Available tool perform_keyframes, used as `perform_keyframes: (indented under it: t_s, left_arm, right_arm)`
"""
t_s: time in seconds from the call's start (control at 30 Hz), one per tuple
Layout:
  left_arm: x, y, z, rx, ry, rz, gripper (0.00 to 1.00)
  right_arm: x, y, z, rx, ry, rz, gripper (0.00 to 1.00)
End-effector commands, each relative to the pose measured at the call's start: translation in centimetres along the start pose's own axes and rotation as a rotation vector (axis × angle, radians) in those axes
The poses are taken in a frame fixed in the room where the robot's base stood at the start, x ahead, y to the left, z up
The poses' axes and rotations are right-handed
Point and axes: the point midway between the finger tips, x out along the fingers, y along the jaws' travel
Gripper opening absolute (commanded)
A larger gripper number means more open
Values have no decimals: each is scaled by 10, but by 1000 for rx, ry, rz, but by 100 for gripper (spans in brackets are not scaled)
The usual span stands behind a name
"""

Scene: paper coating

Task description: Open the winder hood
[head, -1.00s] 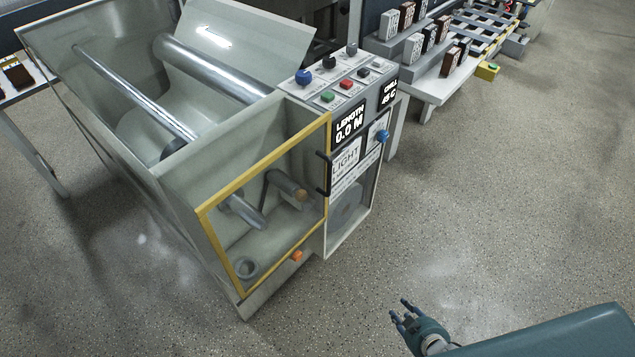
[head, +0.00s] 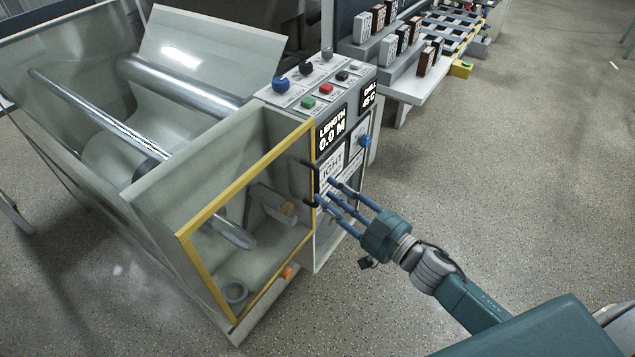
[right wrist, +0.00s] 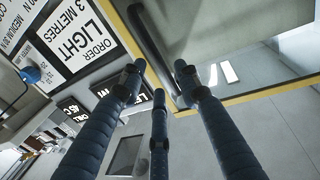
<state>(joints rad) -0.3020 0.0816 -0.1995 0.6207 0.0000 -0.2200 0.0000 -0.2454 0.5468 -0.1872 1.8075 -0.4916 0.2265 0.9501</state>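The winder hood (head: 250,205) is a clear panel in a yellow frame on the front of the pale machine, and it looks shut. Its dark bar handle (head: 308,184) is on the hood's right edge; the handle also shows in the right wrist view (right wrist: 150,48). My right gripper (head: 328,198) is open, with its blue fingers spread and their tips at the handle. In the right wrist view two fingertips lie either side of the handle's line and a third is below; I cannot tell whether they touch it. My left gripper is not in view.
The control panel (head: 318,85) with coloured buttons tops the machine beside the hood. An order sign reading LIGHT (right wrist: 72,38) is next to the handle. The floor on the right is clear.

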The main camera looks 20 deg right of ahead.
Motion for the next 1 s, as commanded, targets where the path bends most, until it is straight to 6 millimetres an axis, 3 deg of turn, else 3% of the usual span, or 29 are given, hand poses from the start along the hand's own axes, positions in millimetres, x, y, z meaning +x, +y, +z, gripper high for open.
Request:
perform_keyframes:
  t_s: [0.1, 0.3, 0.67, 0.83, 1.0]
  left_arm:
    - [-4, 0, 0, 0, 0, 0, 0]
    - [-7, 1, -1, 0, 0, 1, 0]
    - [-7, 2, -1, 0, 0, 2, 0]
    - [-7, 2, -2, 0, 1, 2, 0]
    - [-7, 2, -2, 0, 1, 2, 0]
  right_arm:
    - [23, 1, -2, -1, 2, 2, 32]
    - [45, 1, 0, -1, -1, 2, 32]
    - [50, 0, 1, -1, -2, 1, 32]
    - [50, 0, 1, -1, -1, 1, 1]
    - [50, 0, 1, -1, -1, 1, 0]
